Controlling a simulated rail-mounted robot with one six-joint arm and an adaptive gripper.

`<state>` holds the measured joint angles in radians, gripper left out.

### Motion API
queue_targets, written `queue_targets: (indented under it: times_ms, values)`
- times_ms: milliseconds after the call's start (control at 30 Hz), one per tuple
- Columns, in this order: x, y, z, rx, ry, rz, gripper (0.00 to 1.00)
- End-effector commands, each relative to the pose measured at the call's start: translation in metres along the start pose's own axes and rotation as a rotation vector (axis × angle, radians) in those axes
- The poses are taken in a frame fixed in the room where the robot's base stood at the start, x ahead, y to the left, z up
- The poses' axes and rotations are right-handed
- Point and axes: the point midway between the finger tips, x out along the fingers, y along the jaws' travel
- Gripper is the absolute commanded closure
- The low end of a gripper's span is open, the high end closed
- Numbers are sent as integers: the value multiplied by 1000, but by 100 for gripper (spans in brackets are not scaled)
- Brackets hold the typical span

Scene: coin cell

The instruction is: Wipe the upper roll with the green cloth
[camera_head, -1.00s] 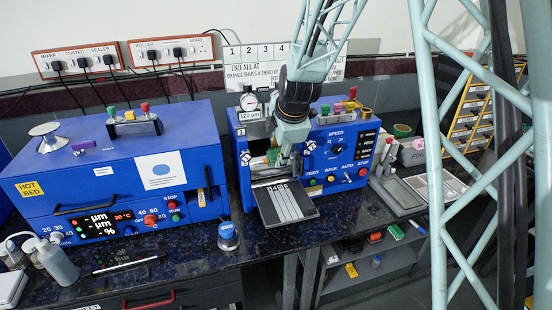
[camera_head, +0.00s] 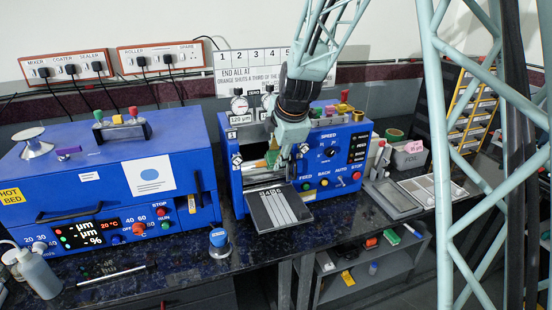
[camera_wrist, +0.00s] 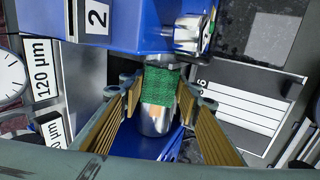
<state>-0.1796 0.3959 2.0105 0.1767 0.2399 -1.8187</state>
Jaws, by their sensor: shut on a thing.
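The green cloth (camera_wrist: 161,80) sits between the fingertips of my gripper (camera_wrist: 160,90) in the wrist view. My gripper is shut on the cloth and lies against or just over a shiny metal roll (camera_wrist: 158,119). I cannot tell how firmly the cloth touches the roll, nor which roll this is. In the head view my gripper (camera_head: 281,158) reaches down into the front opening of the blue roller machine (camera_head: 232,190).
A dark plate with pale stripes (camera_head: 280,208) projects from the machine's front. Two dial gauges (camera_head: 239,105) stand on its top left. The blue hot bed (camera_head: 110,185) stands to the left, with a blue-topped jar (camera_head: 219,241) between. Grey trays (camera_head: 392,198) lie to the right.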

Motion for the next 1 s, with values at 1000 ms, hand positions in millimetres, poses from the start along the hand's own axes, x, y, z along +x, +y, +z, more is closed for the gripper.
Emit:
queue_targets:
  times_ms: [1000]
  values:
    - [-1, 0, -9, -1, 0, 0, 78]
